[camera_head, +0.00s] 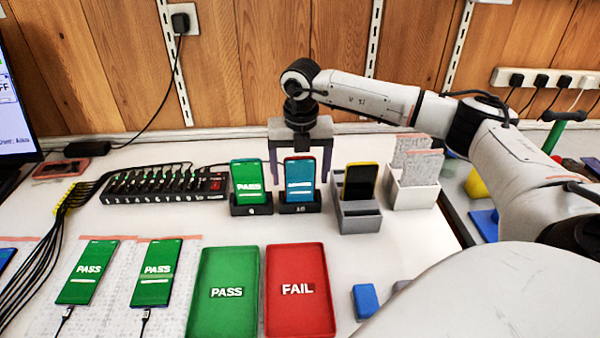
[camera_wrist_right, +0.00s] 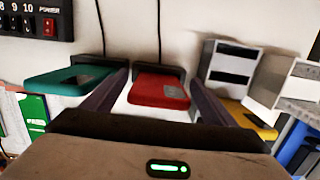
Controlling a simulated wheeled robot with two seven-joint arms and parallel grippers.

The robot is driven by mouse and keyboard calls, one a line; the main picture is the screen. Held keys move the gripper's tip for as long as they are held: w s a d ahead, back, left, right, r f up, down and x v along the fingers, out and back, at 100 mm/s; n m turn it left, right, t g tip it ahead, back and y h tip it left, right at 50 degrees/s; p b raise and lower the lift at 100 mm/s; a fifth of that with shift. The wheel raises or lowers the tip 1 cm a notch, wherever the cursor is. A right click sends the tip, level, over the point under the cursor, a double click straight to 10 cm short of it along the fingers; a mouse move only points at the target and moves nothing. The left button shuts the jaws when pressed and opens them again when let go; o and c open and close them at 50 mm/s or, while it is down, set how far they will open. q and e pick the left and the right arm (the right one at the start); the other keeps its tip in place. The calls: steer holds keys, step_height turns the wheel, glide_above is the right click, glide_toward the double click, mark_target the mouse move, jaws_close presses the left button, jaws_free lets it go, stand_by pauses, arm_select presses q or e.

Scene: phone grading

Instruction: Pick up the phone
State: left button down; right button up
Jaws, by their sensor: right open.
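A phone with a red body and a blue-and-red screen (camera_head: 299,182) stands upright in a black dock (camera_head: 300,207). My right gripper (camera_head: 299,170) comes down from above and behind it, open, with one finger on each side of the phone. In the right wrist view the red back of this phone (camera_wrist_right: 160,90) lies between the two dark fingers (camera_wrist_right: 158,95), with gaps on both sides. A green-screened PASS phone (camera_head: 247,180) stands in the dock to its left. My left gripper is not in view.
A yellow-edged phone (camera_head: 360,182) stands in a grey holder (camera_head: 359,217) to the right. A green PASS tray (camera_head: 225,265) and a red FAIL tray (camera_head: 297,262) lie in front, both empty. A numbered charging hub (camera_head: 165,187) sits left. Two PASS phones lie front left.

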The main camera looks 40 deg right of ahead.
steer(key=shift+w+f, duration=0.1)
steer(key=shift+f, duration=0.45)
steer(key=shift+r, duration=0.1)
steer(key=c, duration=1.3)
